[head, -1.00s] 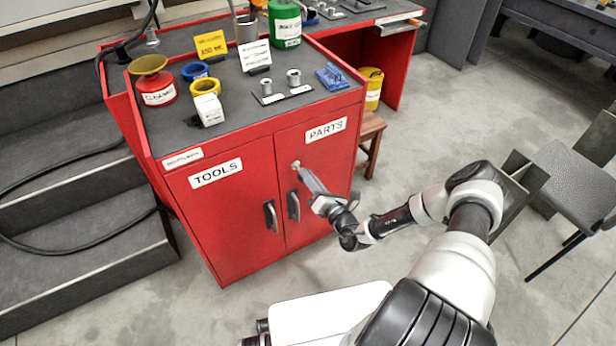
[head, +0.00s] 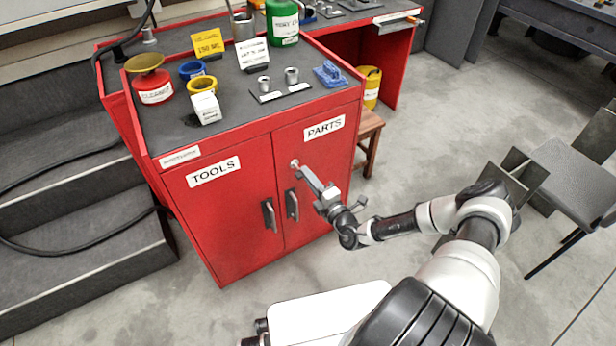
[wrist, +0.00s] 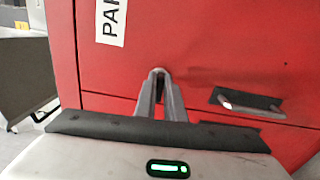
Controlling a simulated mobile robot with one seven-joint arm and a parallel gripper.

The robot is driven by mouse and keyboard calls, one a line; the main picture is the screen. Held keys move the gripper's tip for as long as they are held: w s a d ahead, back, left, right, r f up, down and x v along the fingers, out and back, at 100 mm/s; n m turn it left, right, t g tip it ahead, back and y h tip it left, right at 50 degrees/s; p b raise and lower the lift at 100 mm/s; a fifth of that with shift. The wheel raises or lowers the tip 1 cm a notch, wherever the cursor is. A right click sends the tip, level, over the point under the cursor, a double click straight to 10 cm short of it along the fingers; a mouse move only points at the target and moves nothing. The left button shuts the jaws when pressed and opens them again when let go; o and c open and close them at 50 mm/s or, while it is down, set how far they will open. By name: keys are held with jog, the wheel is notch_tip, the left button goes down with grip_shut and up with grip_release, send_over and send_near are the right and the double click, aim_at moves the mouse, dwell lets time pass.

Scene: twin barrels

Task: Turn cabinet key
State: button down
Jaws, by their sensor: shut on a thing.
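The red cabinet (head: 230,235) has a left door labelled TOOLS and a right door labelled PARTS. The cabinet key (head: 294,163) shows as a small pale spot at the lock on the upper left of the PARTS door (head: 325,175). My gripper (head: 299,168) reaches in from the right and its fingertips are shut on the key. In the wrist view my gripper's fingers (wrist: 159,76) meet close to the red door face (wrist: 220,45). They hide most of the key, so its angle is not clear. Both doors look closed.
Dark handles (head: 270,215) and (head: 292,205) stick out just below the lock; one also shows in the wrist view (wrist: 247,101). Cups, cans and signs stand on the cabinet top (head: 225,130). A wooden stool (head: 370,135) and a grey chair (head: 575,175) stand to the right.

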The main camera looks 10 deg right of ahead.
jog(key=shift+m, duration=0.4)
jog(key=c, duration=1.8)
grip_release()
jog(key=shift+c, duration=0.2)
jog(key=shift+s, duration=0.15)
jog(key=p+v, duration=0.2)
jog(key=v, duration=1.5)
jog(key=shift+p, duration=0.35)
